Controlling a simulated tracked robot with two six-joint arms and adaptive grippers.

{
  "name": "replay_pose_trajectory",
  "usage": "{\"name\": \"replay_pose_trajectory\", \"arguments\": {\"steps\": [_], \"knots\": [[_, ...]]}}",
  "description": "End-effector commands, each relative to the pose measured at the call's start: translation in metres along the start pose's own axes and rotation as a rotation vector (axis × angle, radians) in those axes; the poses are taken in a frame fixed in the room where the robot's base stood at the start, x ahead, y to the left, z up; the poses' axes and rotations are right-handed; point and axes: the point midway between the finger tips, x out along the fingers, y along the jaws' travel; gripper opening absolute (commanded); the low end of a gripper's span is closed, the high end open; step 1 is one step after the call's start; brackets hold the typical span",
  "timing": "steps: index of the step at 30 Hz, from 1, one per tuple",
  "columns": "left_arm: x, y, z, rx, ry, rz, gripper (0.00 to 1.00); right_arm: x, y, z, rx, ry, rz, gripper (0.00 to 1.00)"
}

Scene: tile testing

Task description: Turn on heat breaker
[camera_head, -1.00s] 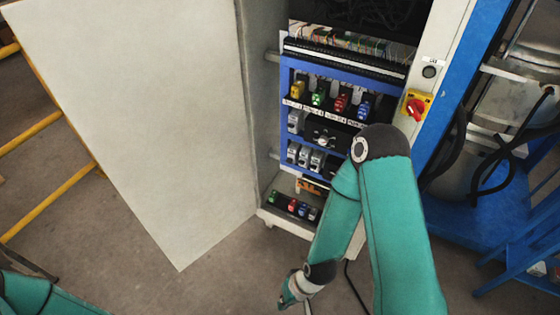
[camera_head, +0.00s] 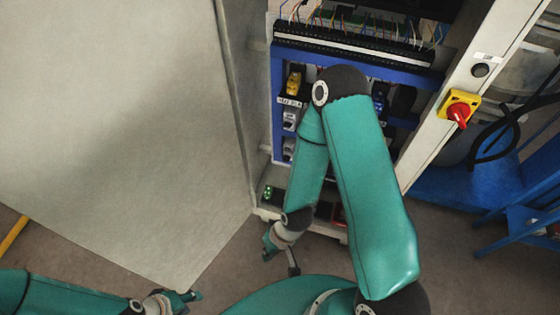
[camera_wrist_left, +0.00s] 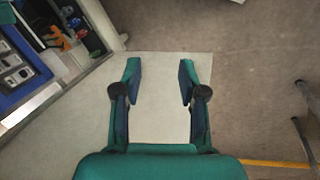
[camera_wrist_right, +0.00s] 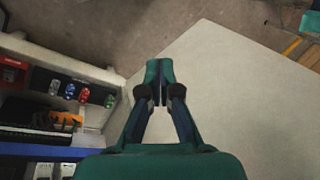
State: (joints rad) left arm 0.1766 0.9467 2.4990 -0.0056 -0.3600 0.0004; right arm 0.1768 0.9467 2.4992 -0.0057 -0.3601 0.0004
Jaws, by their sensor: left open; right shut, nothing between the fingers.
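In the head view, the open electrical cabinet has a blue panel (camera_head: 356,58). A yellow breaker (camera_head: 293,83) sits at the panel's upper left, above a small label that seems to start with HEAT. Grey breakers (camera_head: 290,121) sit below it. My right arm hides the middle of the panel; a blue breaker (camera_head: 379,98) shows to its right. My right gripper (camera_wrist_right: 160,72) is shut and empty in the right wrist view, beside the cabinet's bottom shelf and apart from the breakers. My left gripper (camera_wrist_left: 160,72) is open and empty in front of the pale door.
The large pale cabinet door (camera_head: 110,110) stands open at left. Spare coloured breakers and an orange tool (camera_wrist_right: 62,117) lie in the cabinet bottom. A red rotary switch on a yellow plate (camera_head: 459,110) is on the right frame. Floor in front is partly free.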

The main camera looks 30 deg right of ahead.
Motion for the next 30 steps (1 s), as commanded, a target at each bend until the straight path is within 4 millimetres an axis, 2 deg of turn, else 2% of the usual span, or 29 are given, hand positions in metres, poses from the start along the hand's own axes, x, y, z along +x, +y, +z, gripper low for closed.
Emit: {"name": "replay_pose_trajectory", "arguments": {"steps": [4,7,10,12,14,17,20,23,26,27,29,30], "knots": [[0.000,0.000,0.000,0.000,0.000,0.000,0.42,0.000,0.000,0.000,0.000,0.000,0.000,0.00],[0.002,-0.001,0.000,0.000,0.000,0.000,0.58,0.002,0.000,0.001,-0.007,-0.005,-0.002,0.00],[0.013,-0.005,0.000,0.000,0.000,0.000,0.60,0.013,0.000,0.006,-0.053,-0.038,-0.015,0.00],[0.026,-0.009,0.000,0.000,0.000,0.000,0.60,0.029,-0.007,0.017,-0.118,-0.086,-0.030,0.00],[0.042,-0.015,0.000,0.000,0.000,0.000,0.60,0.045,-0.005,0.028,-0.207,-0.150,-0.044,0.00],[0.076,-0.027,-0.001,0.000,0.000,0.000,0.60,0.074,0.009,0.051,-0.409,-0.292,-0.052,0.00],[0.115,-0.042,-0.001,0.000,0.000,0.000,0.60,0.102,0.042,0.073,-0.670,-0.471,-0.025,0.00],[0.155,-0.056,-0.001,0.000,0.000,0.000,0.60,0.125,0.095,0.076,-0.959,-0.654,0.072,0.00],[0.193,-0.070,-0.001,0.000,0.000,0.000,0.60,0.141,0.154,0.054,-1.231,-0.821,0.236,0.00],[0.208,-0.075,-0.001,0.000,0.000,0.000,0.60,0.146,0.175,0.038,-1.331,-0.881,0.322,0.00],[0.231,-0.084,-0.002,0.000,0.000,0.000,0.60,0.152,0.205,0.008,-1.468,-0.964,0.469,0.00],[0.247,-0.089,-0.002,0.000,0.000,0.000,0.60,0.155,0.221,-0.017,-1.553,-1.012,0.582,0.00]]}}
